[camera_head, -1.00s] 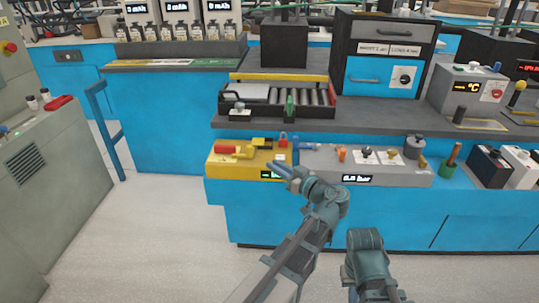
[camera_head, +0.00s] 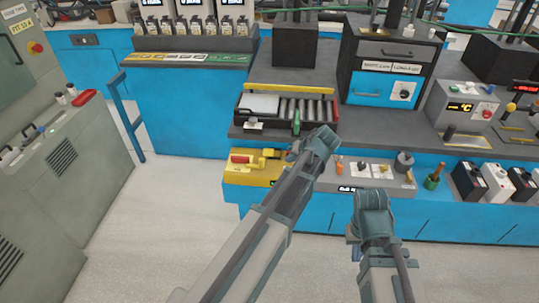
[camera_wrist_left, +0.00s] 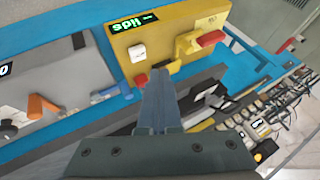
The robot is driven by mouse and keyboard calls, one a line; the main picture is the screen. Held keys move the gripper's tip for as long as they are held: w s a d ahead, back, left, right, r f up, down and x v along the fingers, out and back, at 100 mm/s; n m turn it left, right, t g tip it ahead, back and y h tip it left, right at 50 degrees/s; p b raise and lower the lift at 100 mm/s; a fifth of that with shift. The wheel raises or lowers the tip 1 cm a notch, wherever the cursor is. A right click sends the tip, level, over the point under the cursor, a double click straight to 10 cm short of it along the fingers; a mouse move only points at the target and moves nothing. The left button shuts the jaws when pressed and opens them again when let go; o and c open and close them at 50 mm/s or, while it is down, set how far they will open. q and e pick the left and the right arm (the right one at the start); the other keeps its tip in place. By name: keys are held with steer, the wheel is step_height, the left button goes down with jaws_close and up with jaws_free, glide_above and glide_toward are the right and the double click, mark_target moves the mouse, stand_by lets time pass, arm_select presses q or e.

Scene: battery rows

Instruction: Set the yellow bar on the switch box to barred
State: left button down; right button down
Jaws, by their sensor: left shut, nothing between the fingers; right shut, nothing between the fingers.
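The yellow switch box (camera_head: 247,176) stands at the left end of the low bench; it also fills the top of the left wrist view (camera_wrist_left: 165,35). A yellow bar (camera_head: 270,153) lies on it beside a red handle (camera_head: 241,158); in the wrist view the bar (camera_wrist_left: 184,46) shows next to the red handle (camera_wrist_left: 210,39). My left gripper (camera_head: 292,151) is over the box's right end, partly covered by its arm. In the wrist view its fingers (camera_wrist_left: 158,85) are shut, empty, near a red part (camera_wrist_left: 141,80) and apart from the bar. My right gripper (camera_head: 353,240) is low in front of the bench, mostly hidden.
A grey panel (camera_head: 375,176) with knobs and an orange lever (camera_head: 339,168) continues right of the box. A roller tray (camera_head: 317,101) stands behind on the dark worktop. A green handle (camera_head: 434,176) and battery-like blocks (camera_head: 470,182) are further right. The floor in front is clear.

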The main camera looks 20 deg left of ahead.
mark_target(261, 162)
arm_select(q)
steer(key=b+x, duration=0.9)
steer(key=x, duration=0.2)
steer(key=shift+d, duration=0.15)
steer(key=shift+s+a+r+p, duration=0.15)
steer(key=shift+a+r+p, duration=0.1)
steer(key=shift+a, duration=0.35)
steer(key=shift+s+a+r+p, duration=0.15)
steer(key=shift+a+r+p, duration=0.1)
steer(key=shift+a, duration=0.35)
steer(key=shift+s+a, duration=0.1)
steer(key=shift+a, duration=0.6)
steer(key=shift+s+a, duration=0.2)
steer(key=shift+a, duration=0.5)
steer(key=shift+s+a, duration=0.25)
steer(key=shift+a, duration=0.5)
